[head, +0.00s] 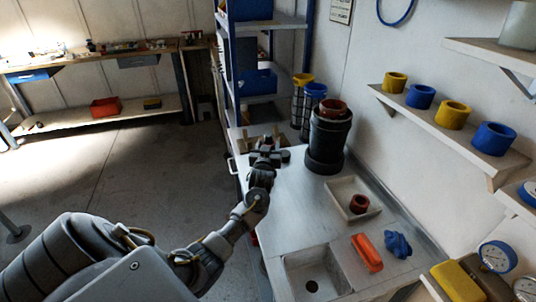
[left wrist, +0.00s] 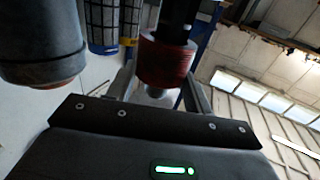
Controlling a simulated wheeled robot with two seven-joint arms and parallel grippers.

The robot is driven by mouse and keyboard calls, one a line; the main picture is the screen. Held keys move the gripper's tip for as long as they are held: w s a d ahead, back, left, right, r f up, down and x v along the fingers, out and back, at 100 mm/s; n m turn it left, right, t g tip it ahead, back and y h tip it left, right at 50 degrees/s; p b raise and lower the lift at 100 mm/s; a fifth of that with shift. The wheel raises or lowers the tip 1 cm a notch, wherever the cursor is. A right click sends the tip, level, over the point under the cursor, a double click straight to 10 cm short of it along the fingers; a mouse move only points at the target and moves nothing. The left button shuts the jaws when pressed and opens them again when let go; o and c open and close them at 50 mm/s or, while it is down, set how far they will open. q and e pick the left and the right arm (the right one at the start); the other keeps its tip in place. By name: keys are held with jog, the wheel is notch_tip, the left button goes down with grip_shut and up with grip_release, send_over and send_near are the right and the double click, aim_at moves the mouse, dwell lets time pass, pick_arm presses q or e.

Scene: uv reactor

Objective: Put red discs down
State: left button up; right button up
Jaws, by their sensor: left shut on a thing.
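My left gripper (head: 268,152) is over the far left end of the metal counter, left of the black cylinder. In the left wrist view its two fingers (left wrist: 160,92) stand on either side of a ribbed red piece, the red discs (left wrist: 166,62), with a dark rod running up from it. The gripper is shut on them; the exact contact is partly hidden. In the head view the held discs are hidden or too dark to make out. The black cylinder (head: 327,142) stands upright with a red-brown ring (head: 333,105) at its top. My right gripper is not in view.
A pale tray (head: 341,190) holds a dark red ring (head: 359,204). An orange-red item (head: 367,253) and a blue crumpled item (head: 397,245) lie near the sink (head: 325,284). Yellow-topped and blue-topped cylinders (head: 313,97) stand behind. The counter's left strip is clear.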

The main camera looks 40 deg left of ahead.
pick_arm(q)
jog(key=shift+f+p, duration=0.45)
jog(key=shift+f, duration=1.5)
jog(key=shift+f, duration=0.1)
jog(key=shift+f, duration=0.15)
jog(key=o, duration=1)
jog(key=shift+o, duration=0.2)
